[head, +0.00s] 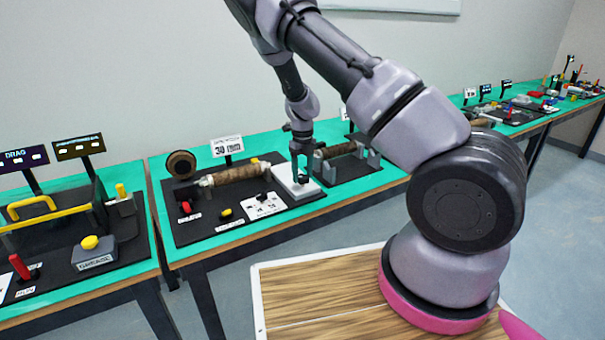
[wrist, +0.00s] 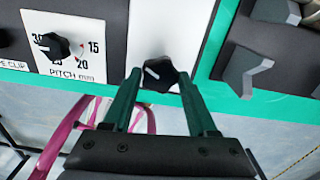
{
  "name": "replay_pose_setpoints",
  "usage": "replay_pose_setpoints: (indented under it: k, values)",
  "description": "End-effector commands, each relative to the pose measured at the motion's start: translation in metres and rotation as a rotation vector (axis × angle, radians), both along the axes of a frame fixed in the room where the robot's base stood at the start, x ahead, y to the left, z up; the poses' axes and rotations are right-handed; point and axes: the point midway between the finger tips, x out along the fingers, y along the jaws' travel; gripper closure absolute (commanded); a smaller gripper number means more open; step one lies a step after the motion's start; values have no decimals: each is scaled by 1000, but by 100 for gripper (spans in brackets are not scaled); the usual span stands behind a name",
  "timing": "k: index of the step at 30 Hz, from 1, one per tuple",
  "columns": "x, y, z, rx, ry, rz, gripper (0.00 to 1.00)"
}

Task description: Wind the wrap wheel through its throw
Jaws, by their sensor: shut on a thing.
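A black lobed knob with a white pointer line (wrist: 160,74), which seems to be the wrap wheel, sits on a white plate (wrist: 152,30). The plate also shows as a white block in the head view (head: 291,186). My gripper (wrist: 158,78) has its two green fingers on either side of the knob and is shut on it. The knob's pointer slants toward the upper left in the wrist view. In the head view my gripper (head: 300,172) points down over the white block and hides most of the knob.
A second black knob on a pitch dial (wrist: 55,46) stands left of the plate. Grey brackets (wrist: 252,70) stand close on the right. A brown roller (head: 236,174) lies behind on the black board. The teal bench edge runs just below the knob in the wrist view.

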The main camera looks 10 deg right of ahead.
Motion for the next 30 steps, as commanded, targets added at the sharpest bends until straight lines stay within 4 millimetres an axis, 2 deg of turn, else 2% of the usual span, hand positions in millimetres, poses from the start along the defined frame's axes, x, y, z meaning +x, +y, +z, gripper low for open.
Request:
replay_pose_setpoints:
  k: [7,8,9,10,19,22,26,30]
  values:
    - [0,0,0,0,-1,-3,97]
    - [0,0,0,0,-1,-3,30]
    - [0,0,0,0,-1,-3,15]
    - [0,0,0,0,-1,-3,12]
    - [0,0,1,0,0,-1,12]
    - [0,1,8,2,-1,0,12]
    - [1,1,28,2,-3,1,12]
    - [1,1,58,3,-4,0,12]
